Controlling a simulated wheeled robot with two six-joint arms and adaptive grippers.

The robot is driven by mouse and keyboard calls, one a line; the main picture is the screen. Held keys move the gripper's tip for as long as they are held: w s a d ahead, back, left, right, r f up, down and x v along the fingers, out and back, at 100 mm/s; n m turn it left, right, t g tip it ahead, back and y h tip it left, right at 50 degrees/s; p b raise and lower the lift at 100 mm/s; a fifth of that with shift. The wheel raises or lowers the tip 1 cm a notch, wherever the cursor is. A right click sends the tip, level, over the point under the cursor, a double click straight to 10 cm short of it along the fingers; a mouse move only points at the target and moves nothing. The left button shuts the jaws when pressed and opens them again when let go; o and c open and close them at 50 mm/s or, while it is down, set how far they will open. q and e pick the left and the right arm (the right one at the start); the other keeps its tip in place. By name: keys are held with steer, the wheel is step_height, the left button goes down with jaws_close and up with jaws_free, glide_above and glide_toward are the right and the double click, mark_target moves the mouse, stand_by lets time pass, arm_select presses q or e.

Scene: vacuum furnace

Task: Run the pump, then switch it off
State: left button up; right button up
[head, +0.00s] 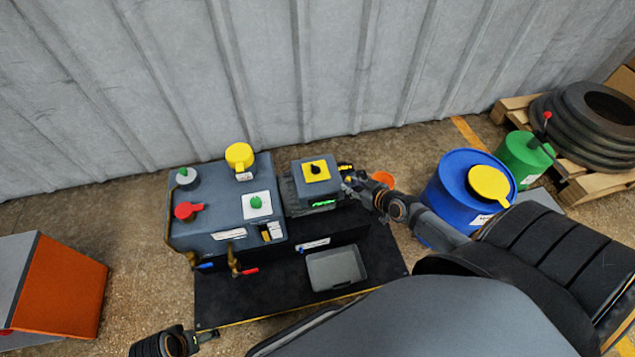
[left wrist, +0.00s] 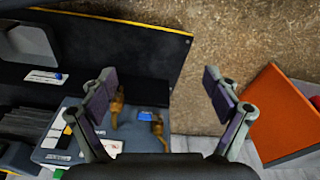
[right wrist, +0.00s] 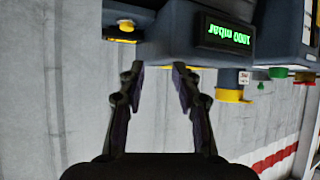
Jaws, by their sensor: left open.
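The grey pump unit (head: 230,222) stands on a black base. Beside it is a grey control box (head: 301,187) with a black rotary switch (head: 316,169) on a yellow plate. Its green display (head: 324,203) reads 1000 mbar, upside down in the right wrist view (right wrist: 228,32). My right gripper (head: 349,184) is at the box's right side, partly open; its fingertips (right wrist: 159,67) have nothing between them. My left gripper (head: 207,334) is low at the left, wide open and empty (left wrist: 160,80), away from the unit.
A grey tray (head: 336,268) sits on the base. A blue drum (head: 457,190) stands right; an orange-sided box (head: 62,287) left. A metal wall is behind.

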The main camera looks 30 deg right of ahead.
steer(key=n+t+y+b, duration=0.1)
steer(key=t+y+b, duration=0.1)
steer(key=b, duration=0.1)
glide_toward(314, 164)
steer(key=shift+v, duration=0.85)
steer(key=shift+r+p, duration=0.25)
steer(key=shift+p, duration=0.05)
steer(key=b+x, duration=0.2)
steer(key=x, duration=0.7)
steer(key=shift+w+a+f+b, duration=0.1)
steer(key=shift+f+b, duration=0.2)
steer(key=shift+b, duration=0.05)
steer(key=shift+w+a+f+g, duration=0.2)
steer(key=shift+w+g, duration=0.1)
steer(key=shift+w, duration=0.2)
arm_select(q)
steer(key=shift+w+d+f+t+h, duration=0.2)
steer(key=shift+d+t, duration=0.25)
steer(key=shift+d, duration=0.15)
steer(key=shift+w+d+f+t+h, duration=0.1)
steer(key=shift+w+d+t+h, duration=0.1)
steer(key=shift+d+t, duration=0.35)
steer(key=shift+s, duration=0.1)
arm_select(e)
jaws_close()
